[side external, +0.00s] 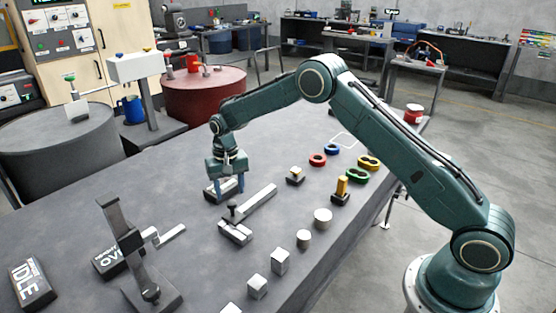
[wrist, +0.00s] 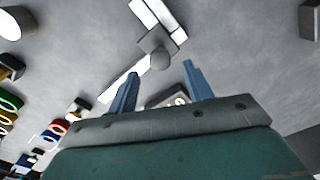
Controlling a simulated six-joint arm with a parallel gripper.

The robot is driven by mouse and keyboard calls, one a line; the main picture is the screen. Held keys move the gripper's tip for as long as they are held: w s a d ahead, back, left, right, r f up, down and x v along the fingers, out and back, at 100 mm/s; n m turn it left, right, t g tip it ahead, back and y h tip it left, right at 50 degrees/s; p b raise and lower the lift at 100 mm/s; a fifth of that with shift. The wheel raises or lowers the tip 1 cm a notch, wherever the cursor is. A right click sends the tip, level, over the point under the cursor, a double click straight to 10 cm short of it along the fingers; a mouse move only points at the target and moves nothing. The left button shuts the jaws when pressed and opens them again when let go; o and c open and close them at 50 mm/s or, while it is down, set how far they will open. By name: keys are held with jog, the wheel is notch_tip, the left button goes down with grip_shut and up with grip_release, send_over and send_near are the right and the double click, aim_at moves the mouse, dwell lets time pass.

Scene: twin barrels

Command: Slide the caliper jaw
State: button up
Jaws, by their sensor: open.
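The caliper lies flat on the dark bench as a pale metal bar (side external: 262,200) with a wider jaw block (side external: 235,232) at its near end. A dark upright knob (side external: 232,211) stands on it. In the wrist view the knob (wrist: 156,42) shows just beyond the fingertips, with pale metal parts of the caliper (wrist: 146,13) around it. My gripper (side external: 226,188) points down behind the caliper, its blue fingers apart. It is not touching the knob. A low grey block (side external: 221,194) sits below the fingers, partly hidden by them.
Small blocks and cylinders (side external: 322,216) line the right side of the bench, with coloured rings (side external: 357,175) farther back. A tall dark stand (side external: 125,235) is at the front left. Labelled blocks (side external: 32,284) lie beside it. The bench behind my gripper is clear.

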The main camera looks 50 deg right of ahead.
aim_at(232, 201)
jog(key=shift+f, duration=2)
grip_shut()
jog(key=shift+d, duration=0.1)
